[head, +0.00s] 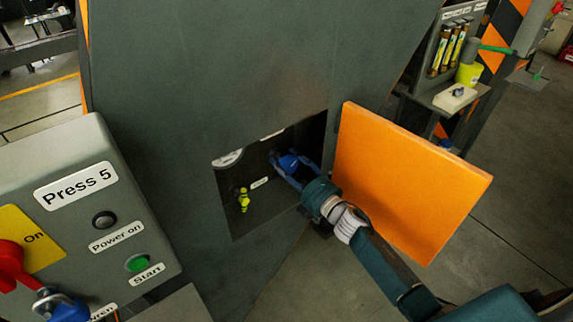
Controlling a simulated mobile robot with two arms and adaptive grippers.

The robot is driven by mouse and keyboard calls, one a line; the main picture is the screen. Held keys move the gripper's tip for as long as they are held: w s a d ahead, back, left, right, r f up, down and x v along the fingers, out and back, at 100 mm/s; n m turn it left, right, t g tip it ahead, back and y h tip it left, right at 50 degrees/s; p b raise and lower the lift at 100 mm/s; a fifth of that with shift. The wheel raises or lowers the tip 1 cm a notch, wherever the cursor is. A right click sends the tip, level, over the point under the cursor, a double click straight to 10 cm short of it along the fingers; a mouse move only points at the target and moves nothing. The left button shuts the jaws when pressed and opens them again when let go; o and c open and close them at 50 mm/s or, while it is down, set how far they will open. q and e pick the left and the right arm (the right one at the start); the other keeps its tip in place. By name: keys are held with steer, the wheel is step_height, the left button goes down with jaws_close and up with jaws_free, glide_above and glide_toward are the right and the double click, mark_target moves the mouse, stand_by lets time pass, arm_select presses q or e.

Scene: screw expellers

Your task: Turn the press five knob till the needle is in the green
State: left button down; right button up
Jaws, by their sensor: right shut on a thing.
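The press five housing (215,75) is a tall dark grey-green machine with a square recess in its face. My right gripper (287,164) reaches into the recess from the right and is shut on the blue knob (290,161), at the recess's upper right. The fingers hide part of the knob. A yellow-green valve or fitting (243,200) stands at the recess's lower left. My left gripper is not in view.
An orange door (410,180) stands open right of the recess, close beside my right arm. A grey control box (85,215) labelled Press 5, with a red lever (12,262) and green start button (138,263), stands at left. A small shelf (440,98) is at upper right.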

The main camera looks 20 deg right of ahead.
steer(key=shift+d, duration=0.1)
steer(key=o, duration=1.2)
steer(key=v, duration=1.2)
